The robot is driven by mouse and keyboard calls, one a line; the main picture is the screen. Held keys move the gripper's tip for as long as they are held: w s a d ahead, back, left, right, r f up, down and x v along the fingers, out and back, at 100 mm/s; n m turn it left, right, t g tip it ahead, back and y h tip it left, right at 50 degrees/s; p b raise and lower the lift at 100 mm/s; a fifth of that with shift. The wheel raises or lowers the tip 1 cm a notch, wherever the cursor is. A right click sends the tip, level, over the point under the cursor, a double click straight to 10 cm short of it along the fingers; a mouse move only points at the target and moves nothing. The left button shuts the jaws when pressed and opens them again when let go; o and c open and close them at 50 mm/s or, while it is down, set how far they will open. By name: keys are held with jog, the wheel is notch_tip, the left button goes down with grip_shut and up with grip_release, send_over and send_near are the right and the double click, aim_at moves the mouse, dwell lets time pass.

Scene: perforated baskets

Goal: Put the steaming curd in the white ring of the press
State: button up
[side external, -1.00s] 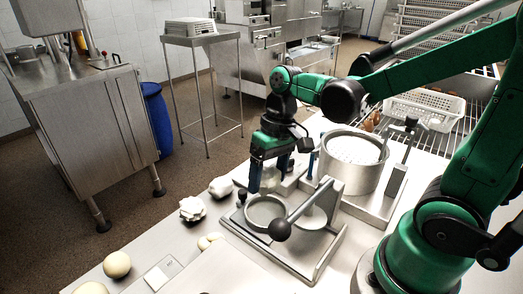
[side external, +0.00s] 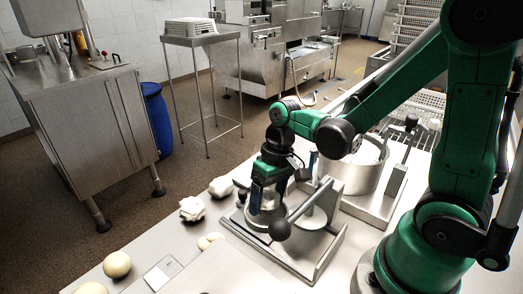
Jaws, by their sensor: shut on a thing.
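The press (side external: 318,262) is a metal frame with a dark ball-ended lever and stands on the table in the side external view. I cannot tell whether the curd touches the ring's floor. No steam is clear.
White lumps (side external: 192,208) and (side external: 220,187) lie left of the press. Pale round balls (side external: 117,264) lie at the front left. A large metal pot (side external: 352,175) stands behind the press. The lever knob (side external: 280,229) is close to my gripper.

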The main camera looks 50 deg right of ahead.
jog(key=shift+f, duration=0.45)
dwell(0.6)
jog(key=o, duration=1.2)
jog(key=shift+o, duration=0.2)
jog(key=shift+d, duration=0.1)
jog(key=shift+a+v, duration=0.25)
jog(key=shift+v, duration=1.05)
jog(key=shift+a+v, duration=0.3)
jog(key=shift+v, duration=1)
jog(key=shift+a+v, duration=0.25)
jog(key=shift+v, duration=1.05)
jog(key=shift+a+r, duration=0.1)
jog(key=shift+r, duration=0.1)
jog(key=t, duration=0.1)
jog(key=r+t+h, duration=0.1)
jog(key=t, duration=0.1)
jog(key=shift+s+n, duration=0.15)
jog(key=shift+n, duration=0.15)
jog(key=t, duration=0.2)
jog(key=r+t+h, duration=0.1)
jog(key=t, duration=0.1)
jog(key=shift+r+n, duration=0.15)
jog(key=shift+n, duration=0.25)
